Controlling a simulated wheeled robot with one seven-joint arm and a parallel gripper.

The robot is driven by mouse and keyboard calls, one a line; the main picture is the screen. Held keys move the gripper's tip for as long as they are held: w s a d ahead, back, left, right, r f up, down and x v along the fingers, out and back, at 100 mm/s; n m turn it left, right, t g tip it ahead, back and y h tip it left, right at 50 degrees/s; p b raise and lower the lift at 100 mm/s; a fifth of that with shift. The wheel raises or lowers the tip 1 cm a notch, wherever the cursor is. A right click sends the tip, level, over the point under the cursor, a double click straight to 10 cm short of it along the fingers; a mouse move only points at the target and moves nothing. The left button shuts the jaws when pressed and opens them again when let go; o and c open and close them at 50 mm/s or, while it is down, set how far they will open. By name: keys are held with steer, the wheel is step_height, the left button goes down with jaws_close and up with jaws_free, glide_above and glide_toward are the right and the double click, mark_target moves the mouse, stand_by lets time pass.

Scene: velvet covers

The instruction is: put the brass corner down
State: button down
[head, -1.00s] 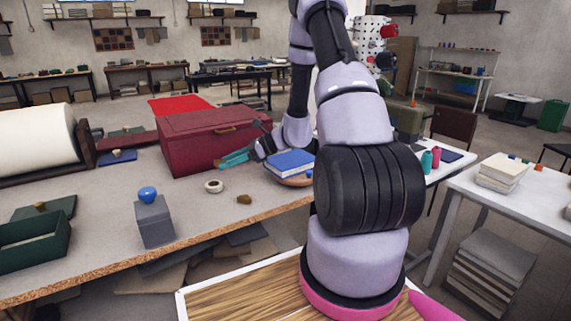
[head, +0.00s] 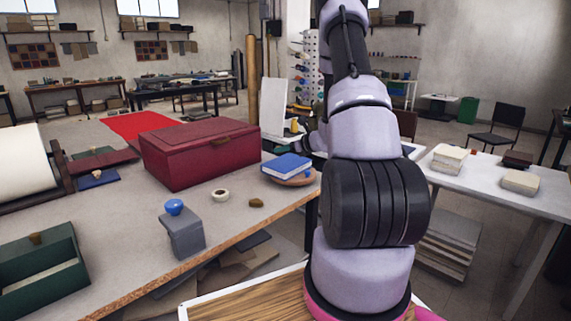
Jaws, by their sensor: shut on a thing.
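My gripper (head: 288,149) shows only in part, small and dark, beyond the red box and left of my arm's thick links. Its fingers are shut, but what they hold is too small and hidden to make out. I cannot clearly see the brass corner in the jaws. A small brownish lump (head: 256,203) lies on the grey worktable (head: 125,235), near a white ring-shaped piece (head: 220,195). I cannot tell what the lump is.
The dark red box (head: 200,155) stands on the worktable. A blue book (head: 287,166) lies on a round brown piece near its right edge. A grey block with a blue knob (head: 184,235) and a green tray (head: 42,275) stand in front. A white table (head: 490,185) is at right.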

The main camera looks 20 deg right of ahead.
mark_target(284, 168)
steer(key=shift+f, duration=2.75)
steer(key=shift+a+f, duration=0.1)
steer(key=shift+f, duration=0.05)
steer(key=shift+c, duration=1.8)
jaws_free()
